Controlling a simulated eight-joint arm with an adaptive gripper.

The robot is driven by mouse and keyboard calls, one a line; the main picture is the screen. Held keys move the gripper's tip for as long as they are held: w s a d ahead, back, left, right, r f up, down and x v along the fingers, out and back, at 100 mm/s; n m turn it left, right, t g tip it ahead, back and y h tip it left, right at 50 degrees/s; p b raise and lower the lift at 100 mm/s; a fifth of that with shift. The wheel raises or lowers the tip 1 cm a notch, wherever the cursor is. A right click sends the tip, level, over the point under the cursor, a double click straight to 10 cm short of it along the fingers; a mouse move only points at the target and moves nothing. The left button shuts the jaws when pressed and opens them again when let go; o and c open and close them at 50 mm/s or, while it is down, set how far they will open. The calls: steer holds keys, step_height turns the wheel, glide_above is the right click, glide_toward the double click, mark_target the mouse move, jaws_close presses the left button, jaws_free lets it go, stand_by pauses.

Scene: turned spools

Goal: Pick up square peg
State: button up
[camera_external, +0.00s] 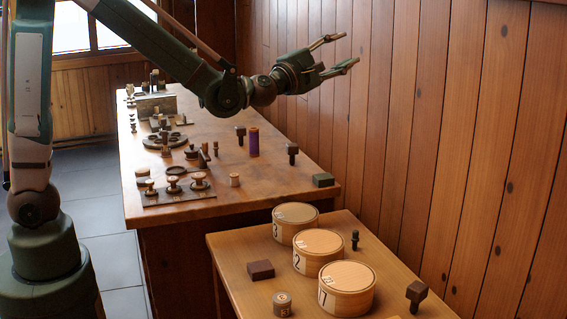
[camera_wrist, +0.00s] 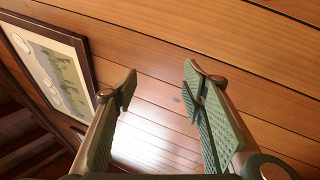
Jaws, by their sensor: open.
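My gripper (camera_external: 340,54) is open and empty, raised high above the tables and pointing right toward the wood wall. In the wrist view its two green padded fingers (camera_wrist: 160,82) are spread apart with nothing between them. Dark pegs with square-looking heads stand upright on the far table: one peg (camera_external: 240,135) near the back and another (camera_external: 292,153) nearer the front. A third dark square-headed peg (camera_external: 416,294) stands on the near table at the right. I cannot tell which one is the square peg. None shows in the wrist view.
The near table holds three round boxes (camera_external: 346,288), a dark red block (camera_external: 261,270) and a small dark spool (camera_external: 355,240). The far table (camera_external: 215,160) has a purple cylinder (camera_external: 253,142), a green block (camera_external: 323,180) and several turned pieces. A framed picture (camera_wrist: 55,70) hangs on the wall.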

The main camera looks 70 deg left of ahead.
steer(key=w+a+f+n+g+y, duration=0.2)
steer(key=a+f+n+y, duration=0.35)
steer(key=a+n, duration=0.2)
steer(key=n+g+y, duration=0.6)
steer(key=n+g, duration=0.5)
steer(key=n, duration=0.4)
glide_above(294, 147)
steer(key=w+d, duration=0.4)
steer(key=d, duration=0.4)
step_height(294, 147, down, 19)
steer(key=s+f+n+g, duration=0.1)
steer(key=f, duration=0.3)
steer(key=s+a+f+n+g, duration=0.1)
steer(key=s+f+n+g, duration=0.1)
steer(key=f, duration=0.3)
steer(key=s+a+f+n+g, duration=0.1)
steer(key=f+n+g, duration=0.1)
steer(key=f, duration=0.2)
steer(key=shift+s+a+f, duration=0.1)
steer(key=shift+s+f, duration=0.1)
steer(key=shift+s, duration=0.05)
steer(key=shift+w+a, duration=0.15)
steer(key=shift+a, duration=1.15)
